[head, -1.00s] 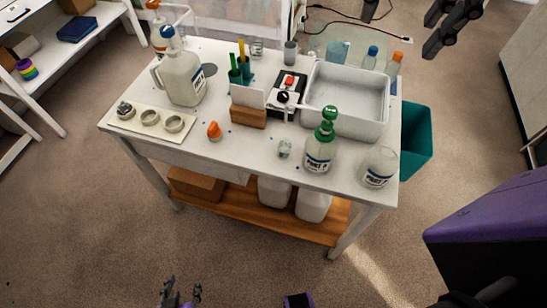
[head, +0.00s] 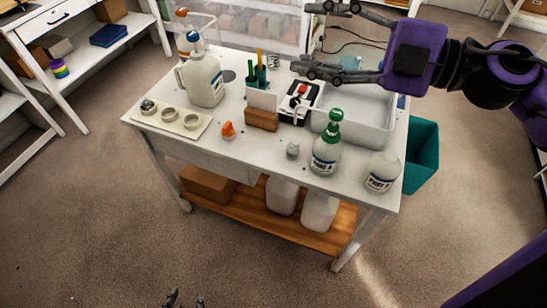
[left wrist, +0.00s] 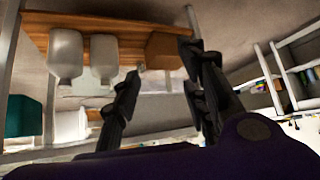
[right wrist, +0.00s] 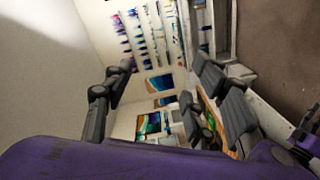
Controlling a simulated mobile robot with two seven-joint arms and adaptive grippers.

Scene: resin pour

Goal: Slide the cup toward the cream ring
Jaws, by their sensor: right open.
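A small clear cup (head: 292,150) stands near the front edge of the white table, left of the green-topped bottle. A cream board (head: 172,119) at the table's left holds several small round pieces. I cannot tell which thing is the cream ring. My right gripper (head: 302,38) is open and empty, above the table's far side and well apart from the small cup. It hides part of the tabletop behind the white tub. My left gripper (left wrist: 160,65) is open and empty, low in front of the table; only its tips show at the head view's bottom edge.
A white jug (head: 205,82), an orange cap (head: 228,130), a wooden block (head: 262,119), a green-topped bottle (head: 326,155), another bottle (head: 382,172) and a white tub (head: 375,138) crowd the table. A teal bin (head: 422,155) stands at its right.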

